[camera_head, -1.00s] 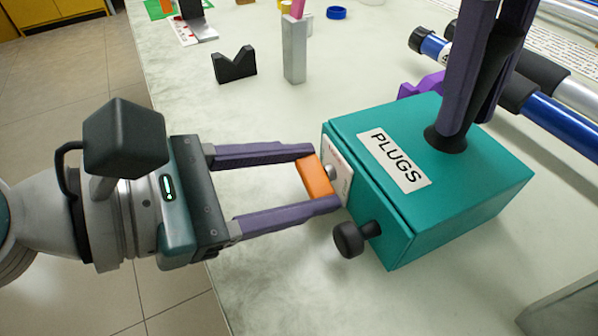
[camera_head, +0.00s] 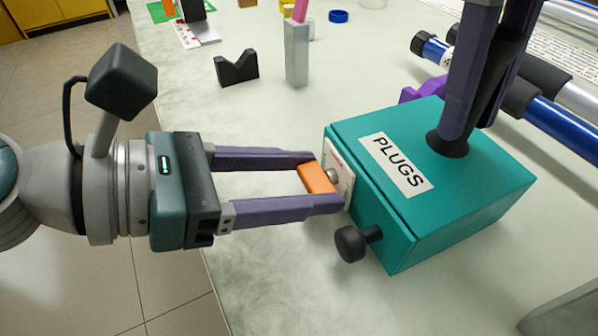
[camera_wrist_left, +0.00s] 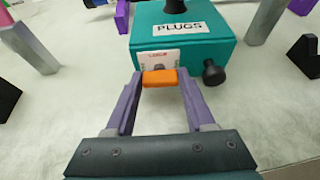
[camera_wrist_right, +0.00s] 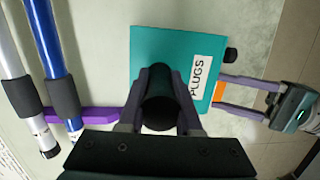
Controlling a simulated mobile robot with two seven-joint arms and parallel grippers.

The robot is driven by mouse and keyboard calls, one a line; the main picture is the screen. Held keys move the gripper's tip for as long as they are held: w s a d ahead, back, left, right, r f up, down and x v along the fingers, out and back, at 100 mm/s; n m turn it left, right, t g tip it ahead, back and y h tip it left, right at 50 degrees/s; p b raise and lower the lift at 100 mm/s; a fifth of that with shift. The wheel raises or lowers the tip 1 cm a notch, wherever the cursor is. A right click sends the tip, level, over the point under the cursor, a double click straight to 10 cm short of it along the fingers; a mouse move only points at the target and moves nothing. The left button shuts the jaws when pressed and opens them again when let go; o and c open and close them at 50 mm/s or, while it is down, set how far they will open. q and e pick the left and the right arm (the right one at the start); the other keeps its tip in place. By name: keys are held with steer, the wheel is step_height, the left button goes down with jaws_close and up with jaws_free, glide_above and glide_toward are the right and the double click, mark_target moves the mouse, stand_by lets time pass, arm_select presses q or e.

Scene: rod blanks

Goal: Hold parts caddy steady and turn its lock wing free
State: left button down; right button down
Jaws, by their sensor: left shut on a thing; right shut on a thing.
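The parts caddy is a teal box (camera_head: 470,185) labelled PLUGS, standing on the pale worktop. Its orange lock wing (camera_head: 317,178) sits at a white plate (camera_head: 341,180) on the front face. My left gripper (camera_head: 325,181) is shut on the wing, a finger on either side; the wing also shows in the left wrist view (camera_wrist_left: 160,78). My right gripper (camera_head: 458,138) comes down from above and is shut on the black handle (camera_wrist_right: 158,100) on the caddy's top. Its fingers hide part of the handle.
A black knob (camera_head: 351,243) sticks out of the caddy's front, close to my left fingers. Blue and silver rods (camera_head: 560,122) lie at the right by a purple rest (camera_head: 424,88). A black V-block (camera_head: 237,69) and grey post (camera_head: 297,55) stand behind.

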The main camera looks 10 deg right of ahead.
arm_select(q)
steer(key=shift+c, duration=1.2)
jaws_free()
steer(key=v, duration=1.2)
arm_select(e)
steer(key=c, duration=0.5)
jaws_free()
